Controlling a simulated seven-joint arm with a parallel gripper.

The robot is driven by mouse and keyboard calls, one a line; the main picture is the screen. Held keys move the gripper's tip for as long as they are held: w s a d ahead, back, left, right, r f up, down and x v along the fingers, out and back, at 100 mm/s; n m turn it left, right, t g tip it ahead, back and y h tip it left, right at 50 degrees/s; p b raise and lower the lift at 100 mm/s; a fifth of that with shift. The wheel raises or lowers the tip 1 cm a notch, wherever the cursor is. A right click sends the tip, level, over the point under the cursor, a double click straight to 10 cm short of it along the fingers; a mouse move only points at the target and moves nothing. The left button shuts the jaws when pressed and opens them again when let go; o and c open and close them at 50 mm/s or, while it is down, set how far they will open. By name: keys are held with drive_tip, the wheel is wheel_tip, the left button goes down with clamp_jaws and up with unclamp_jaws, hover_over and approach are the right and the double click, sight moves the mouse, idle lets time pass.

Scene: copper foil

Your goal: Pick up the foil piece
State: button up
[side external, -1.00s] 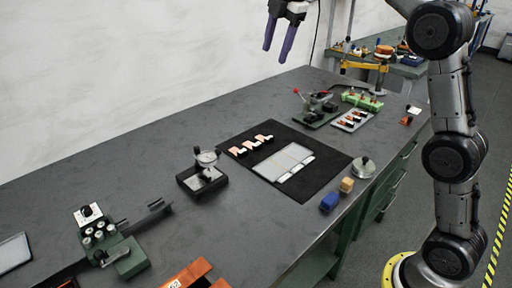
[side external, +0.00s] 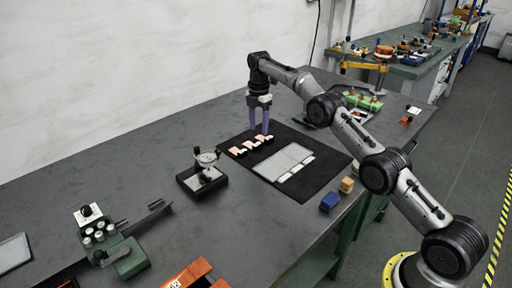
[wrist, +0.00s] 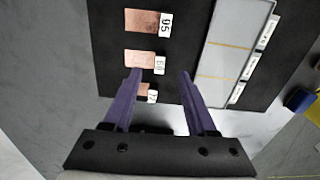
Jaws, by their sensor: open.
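Three small copper foil pieces with white number tags lie in a row on a black mat (side external: 316,188). In the wrist view they are the top piece (wrist: 142,20), tagged 95, the middle piece (wrist: 138,58) and the bottom piece (wrist: 143,91), whose tags are hard to read. My gripper (side external: 258,130) is open and empty, pointing down over the mat's far edge, close to the row's right end in the side view. In the wrist view my gripper (wrist: 160,72) has its left finger partly over the middle and bottom pieces. The finger height above the mat is unclear.
A pale sectioned plate (side external: 284,162) with white labels lies on the mat beside the foils. A dial gauge (side external: 204,172) stands left of the mat. The bench between gauge and wall is clear.

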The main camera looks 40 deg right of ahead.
sight(259, 143)
drive_tip(key=shift+f, duration=3.25)
clamp_jaws()
